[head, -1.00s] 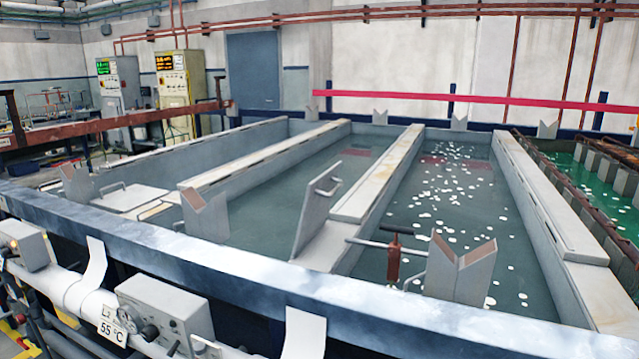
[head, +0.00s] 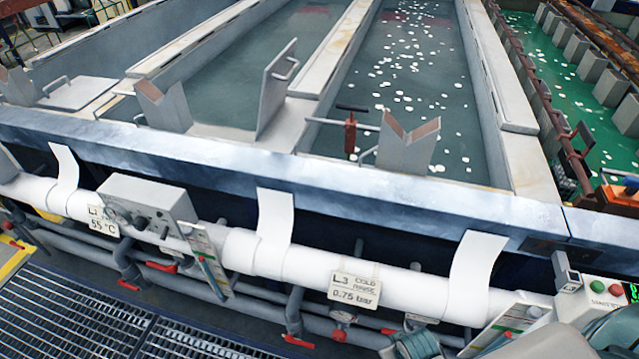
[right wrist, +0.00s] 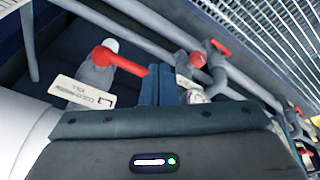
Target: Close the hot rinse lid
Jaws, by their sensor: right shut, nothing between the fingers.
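In the head view a grey lid plate (head: 274,90) with a bar handle stands raised, steeply tilted, at the front end of the tank above the L2 55 °C label (head: 103,222). The water of that tank (head: 235,85) shows uncovered to its left. A second plate with a handle (head: 80,93) lies flat on the tank farther left. My right gripper (right wrist: 163,80) shows in its wrist view, shut and empty, near a red-handled valve (right wrist: 106,58) with a cold rinse fill tag. It is well below and away from the raised lid. My left gripper is not in view.
A steel front rim (head: 250,165) and a white pipe (head: 230,245) run across in front of the tanks. Red-handled valves sit below the pipe. A button box (head: 605,300) stands at right.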

